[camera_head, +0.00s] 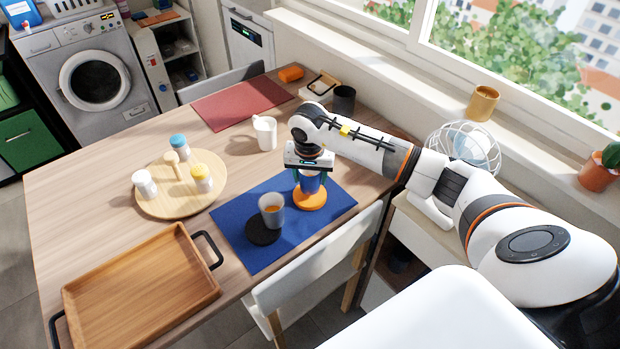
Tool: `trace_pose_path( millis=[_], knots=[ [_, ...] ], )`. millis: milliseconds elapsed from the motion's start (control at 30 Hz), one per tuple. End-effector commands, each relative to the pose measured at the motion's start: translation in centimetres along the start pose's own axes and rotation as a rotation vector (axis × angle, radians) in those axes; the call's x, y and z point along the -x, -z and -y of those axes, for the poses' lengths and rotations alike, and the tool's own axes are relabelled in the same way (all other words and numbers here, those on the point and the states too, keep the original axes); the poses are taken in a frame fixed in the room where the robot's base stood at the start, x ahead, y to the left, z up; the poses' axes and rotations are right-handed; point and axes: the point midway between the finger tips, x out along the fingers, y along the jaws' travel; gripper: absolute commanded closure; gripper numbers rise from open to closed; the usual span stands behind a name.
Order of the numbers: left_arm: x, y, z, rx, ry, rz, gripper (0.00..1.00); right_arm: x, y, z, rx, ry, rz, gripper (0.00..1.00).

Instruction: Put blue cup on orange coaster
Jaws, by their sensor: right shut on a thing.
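The blue cup (310,185) is upright between the fingers of my right gripper (310,175), at the orange coaster (310,199). The coaster lies on the right part of the blue placemat (246,254). The cup's base appears to be on or just above the coaster; I cannot tell if it touches. The gripper is shut on the cup from above, and its fingers and body hide the cup's upper part. My left gripper is not in view.
A grey cup (272,207) with orange contents stands on a black coaster (262,231) left of the blue cup. A white mug (265,133), a round board (150,204) with shakers, a wooden tray (140,290) and a dark cup (343,99) are also on the table.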

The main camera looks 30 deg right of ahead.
Motion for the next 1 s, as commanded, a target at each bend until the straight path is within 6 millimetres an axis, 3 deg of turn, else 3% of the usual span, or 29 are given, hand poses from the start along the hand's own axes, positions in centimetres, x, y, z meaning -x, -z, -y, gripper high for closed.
trace_pose_path(
  millis=[100,467,500,600,1000],
  knots=[
    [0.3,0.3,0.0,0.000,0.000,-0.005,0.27,-1.5,0.3,0.0,0.000,0.000,-0.002,0.71],
    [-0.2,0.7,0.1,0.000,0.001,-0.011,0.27,-2.1,0.3,0.0,0.001,-0.001,0.001,0.71],
    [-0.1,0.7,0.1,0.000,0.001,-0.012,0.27,-2.0,0.3,0.0,0.001,-0.001,0.001,0.41],
    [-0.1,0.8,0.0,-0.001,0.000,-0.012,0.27,-1.9,0.3,0.0,0.001,-0.001,0.000,0.25],
    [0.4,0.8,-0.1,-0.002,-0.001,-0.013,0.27,-1.3,0.2,0.0,0.001,-0.001,0.001,0.23]
  ],
)
